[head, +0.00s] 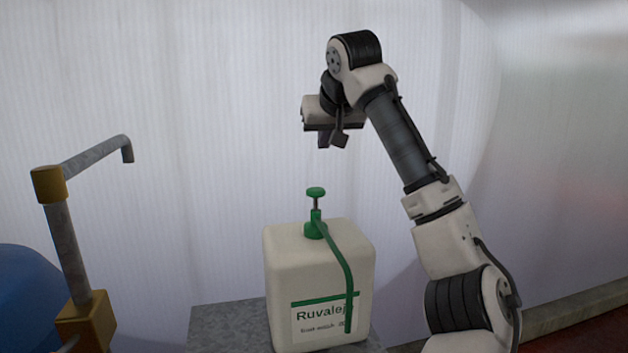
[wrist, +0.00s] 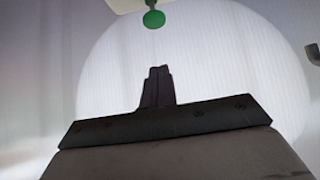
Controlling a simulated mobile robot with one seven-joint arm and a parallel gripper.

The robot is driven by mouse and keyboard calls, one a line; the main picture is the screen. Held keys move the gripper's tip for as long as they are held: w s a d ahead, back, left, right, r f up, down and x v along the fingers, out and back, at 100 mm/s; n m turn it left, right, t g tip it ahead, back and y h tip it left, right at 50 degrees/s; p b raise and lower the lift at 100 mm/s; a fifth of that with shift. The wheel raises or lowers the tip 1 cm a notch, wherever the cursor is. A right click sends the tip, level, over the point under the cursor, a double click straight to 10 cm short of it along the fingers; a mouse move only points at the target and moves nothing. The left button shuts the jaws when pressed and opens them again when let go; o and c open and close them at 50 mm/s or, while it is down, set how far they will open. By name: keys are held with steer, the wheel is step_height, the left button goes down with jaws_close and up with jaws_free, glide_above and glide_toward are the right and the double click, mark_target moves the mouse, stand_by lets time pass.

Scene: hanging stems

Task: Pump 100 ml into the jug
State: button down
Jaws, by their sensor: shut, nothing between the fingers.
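A cream canister (head: 278,265) with a label reading "Ruvale…" stands on a grey block. On its top is a green pump with a round head (head: 316,191) on a thin stem, standing raised above its collar. A green spout (head: 338,262) slopes down over the canister's front. My gripper (head: 322,146) is shut and empty, above the pump head and apart from it. In the wrist view, the closed fingers (wrist: 157,72) show below the green pump head (wrist: 153,19), with a gap between. I see no jug in either view.
The grey block (head: 222,318) carries the canister. A grey pipe with brass-coloured fittings (head: 49,184) stands at left, beside a blue rounded object (head: 25,300). A pale ribbed wall (head: 220,100) is behind. The air around the pump head looks clear.

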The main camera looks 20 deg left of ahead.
steer(key=p, duration=0.3)
glide_above(317, 194)
step_height(317, 194, down, 7)
steer(key=shift+r, duration=0.15)
step_height(317, 194, down, 4)
steer(key=shift+w+r, duration=0.1)
steer(key=shift+r, duration=0.15)
steer(key=shift+a+f, duration=0.1)
steer(key=shift+f, duration=0.3)
step_height(317, 194, down, 4)
steer(key=shift+r+b, duration=0.2)
steer(key=shift+b, duration=0.45)
